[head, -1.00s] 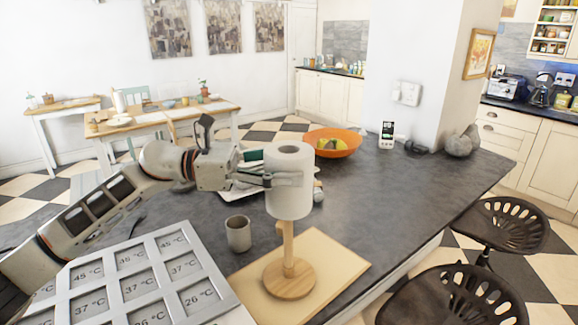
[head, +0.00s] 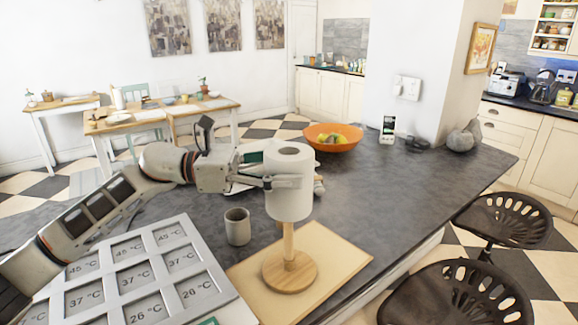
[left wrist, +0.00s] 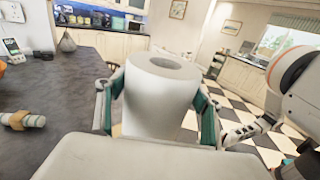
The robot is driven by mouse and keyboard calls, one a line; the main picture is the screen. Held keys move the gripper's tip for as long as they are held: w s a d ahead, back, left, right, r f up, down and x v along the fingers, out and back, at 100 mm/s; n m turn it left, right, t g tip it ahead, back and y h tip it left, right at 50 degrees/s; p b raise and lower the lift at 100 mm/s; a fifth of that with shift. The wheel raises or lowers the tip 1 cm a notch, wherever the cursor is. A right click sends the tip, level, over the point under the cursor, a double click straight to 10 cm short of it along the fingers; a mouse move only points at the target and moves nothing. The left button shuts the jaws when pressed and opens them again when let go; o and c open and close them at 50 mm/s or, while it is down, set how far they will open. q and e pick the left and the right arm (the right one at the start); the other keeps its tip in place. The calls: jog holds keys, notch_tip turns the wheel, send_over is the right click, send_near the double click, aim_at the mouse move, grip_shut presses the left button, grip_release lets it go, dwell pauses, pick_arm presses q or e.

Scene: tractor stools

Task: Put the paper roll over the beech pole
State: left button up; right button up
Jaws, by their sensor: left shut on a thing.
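The white paper roll (head: 290,187) is upright, with its open core facing up. My left gripper (head: 268,181) is shut on its sides; the left wrist view shows one finger on each side of the roll (left wrist: 160,103). The beech pole (head: 289,240) stands upright on a round base (head: 290,272). Its lower part shows directly below the roll, and its upper part is hidden by the roll. I cannot tell whether the roll is around the pole or in front of it. In the left wrist view, my right arm shows at the right, its fingers unclear.
The pole's base stands on a pale board (head: 338,252) on the dark counter (head: 400,190). A grey cup (head: 237,227) is close left of the pole. A temperature-marked tray (head: 140,275) lies at front left. An orange bowl (head: 333,138) is behind; the right counter is mostly clear.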

pick_arm(q)
jog(key=shift+f+b, duration=1.55)
jog(key=shift+f, duration=0.6)
jog(key=shift+f+b, duration=0.75)
jog(key=shift+f, duration=0.4)
jog(key=shift+f+b, duration=0.5)
jog(key=shift+f, duration=0.25)
jog(key=shift+s+d+f+b, duration=0.25)
jog(key=shift+f+b, duration=0.05)
jog(key=shift+f, duration=0.25)
